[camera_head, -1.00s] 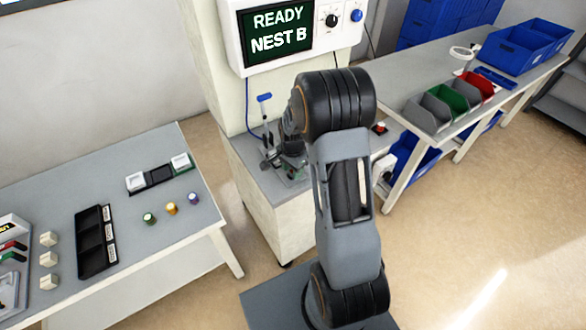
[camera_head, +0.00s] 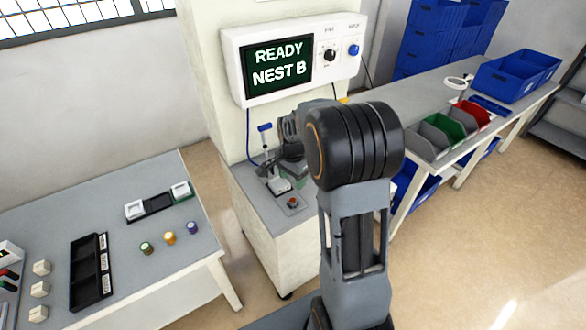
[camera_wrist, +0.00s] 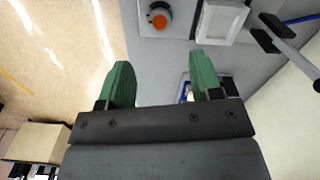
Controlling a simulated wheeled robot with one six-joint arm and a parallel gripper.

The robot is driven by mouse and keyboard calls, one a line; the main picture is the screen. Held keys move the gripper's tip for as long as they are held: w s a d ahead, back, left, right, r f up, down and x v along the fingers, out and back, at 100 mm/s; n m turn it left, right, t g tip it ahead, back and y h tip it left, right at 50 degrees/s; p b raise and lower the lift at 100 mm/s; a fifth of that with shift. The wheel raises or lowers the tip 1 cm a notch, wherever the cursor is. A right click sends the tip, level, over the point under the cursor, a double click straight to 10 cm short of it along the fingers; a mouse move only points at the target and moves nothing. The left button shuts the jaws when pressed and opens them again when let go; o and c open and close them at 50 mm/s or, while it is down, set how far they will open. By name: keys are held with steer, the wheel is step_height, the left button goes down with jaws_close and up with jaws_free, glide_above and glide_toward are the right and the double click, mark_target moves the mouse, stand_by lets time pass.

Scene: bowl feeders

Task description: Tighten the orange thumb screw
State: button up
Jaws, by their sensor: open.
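My gripper (camera_wrist: 162,62) is open in the wrist view, with two green fingers spread and nothing held between them. I cannot clearly make out the orange thumb screw. A round orange-red knob (camera_wrist: 159,17) on a light plate lies beyond the left finger, apart from it; it appears to be the red button (camera_head: 293,203) near the station's front edge, rather than a screw. A small yellow-orange spot (camera_head: 343,100) shows just above my arm, too small to identify. A blue and white part shows near the right finger, partly hidden. In the head view my arm hides part of the station.
The station top (camera_head: 250,190) carries a white block (camera_wrist: 220,22) and a blue-handled lever (camera_head: 264,130). The screen (camera_head: 278,68) above reads READY NEST B. A table (camera_head: 200,250) stands left; a bench with bins (camera_head: 445,130) stands right.

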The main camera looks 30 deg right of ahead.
steer(key=shift+r, duration=2)
steer(key=s+a+r+n+t, duration=0.1)
steer(key=s+a+r+n, duration=0.2)
steer(key=s+n, duration=0.4)
steer(key=s+a+r+n+t, duration=0.2)
steer(key=s+a+n, duration=0.4)
steer(key=s, duration=0.3)
steer(key=shift+s+r+n+t+p, duration=0.3)
steer(key=shift+r+n+p, duration=0.15)
steer(key=shift+r+n, duration=0.25)
steer(key=shift+a, duration=0.1)
